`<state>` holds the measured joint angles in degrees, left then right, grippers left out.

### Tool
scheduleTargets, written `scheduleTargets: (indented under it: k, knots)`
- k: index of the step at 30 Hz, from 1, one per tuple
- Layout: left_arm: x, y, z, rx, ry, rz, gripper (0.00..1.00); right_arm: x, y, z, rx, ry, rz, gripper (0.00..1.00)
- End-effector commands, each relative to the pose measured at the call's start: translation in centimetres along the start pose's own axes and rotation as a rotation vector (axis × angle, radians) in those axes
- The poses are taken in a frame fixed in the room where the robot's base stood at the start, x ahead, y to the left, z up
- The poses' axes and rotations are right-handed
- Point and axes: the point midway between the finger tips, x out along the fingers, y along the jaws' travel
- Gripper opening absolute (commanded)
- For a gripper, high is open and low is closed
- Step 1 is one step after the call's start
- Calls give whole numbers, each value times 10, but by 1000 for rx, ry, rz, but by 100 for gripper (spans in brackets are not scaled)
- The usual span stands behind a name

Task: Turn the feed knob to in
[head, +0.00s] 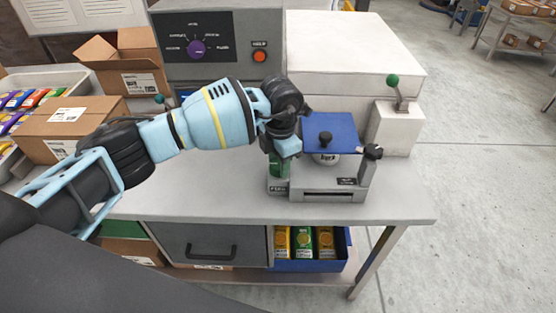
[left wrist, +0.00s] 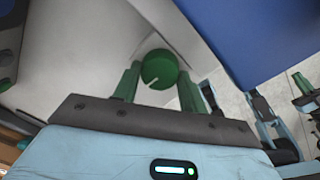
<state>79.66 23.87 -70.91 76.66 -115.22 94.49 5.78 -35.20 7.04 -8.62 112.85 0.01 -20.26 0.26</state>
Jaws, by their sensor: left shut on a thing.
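The feed knob (left wrist: 159,69) is round and green with a white pointer line. It shows in the left wrist view between the two green fingers of my left gripper (left wrist: 158,88). The pointer line runs toward the lower left there. In the head view my left gripper (head: 278,161) reaches down at the left side of the small weigher (head: 327,190), above a green-marked block on the bench. The gripper is shut on the knob. My wrist hides most of the knob in the head view, and its setting marks cannot be read. My right gripper is not in view.
The weigher's blue plate (head: 345,133) and black side knob (head: 373,152) are close to the right. A grey panel with a purple dial (head: 196,48) and orange button (head: 260,56) stands behind. The bench's front right is clear.

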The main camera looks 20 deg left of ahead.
Motion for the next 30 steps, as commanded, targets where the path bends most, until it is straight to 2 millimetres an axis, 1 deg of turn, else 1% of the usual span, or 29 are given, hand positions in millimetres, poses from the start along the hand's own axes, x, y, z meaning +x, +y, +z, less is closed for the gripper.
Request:
scheduleTargets:
  k: [7, 8, 12, 20, 23, 26, 30]
  knots:
    - [-1, 1, 0, 1, -2, 2, 19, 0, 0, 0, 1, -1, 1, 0]
    - [-1, 1, 0, 1, -2, 2, 44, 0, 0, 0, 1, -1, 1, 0]
    - [-1, 0, 0, 1, -1, 2, 63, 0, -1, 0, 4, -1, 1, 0]
    - [0, 0, 0, 2, -1, 1, 64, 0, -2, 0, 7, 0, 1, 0]
    - [-5, 0, 0, 2, -2, 1, 64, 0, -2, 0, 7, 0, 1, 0]
    - [-16, 0, 1, 2, -4, 1, 64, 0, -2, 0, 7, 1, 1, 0]
    - [-39, 1, 1, 3, -5, 3, 64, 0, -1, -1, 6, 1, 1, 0]
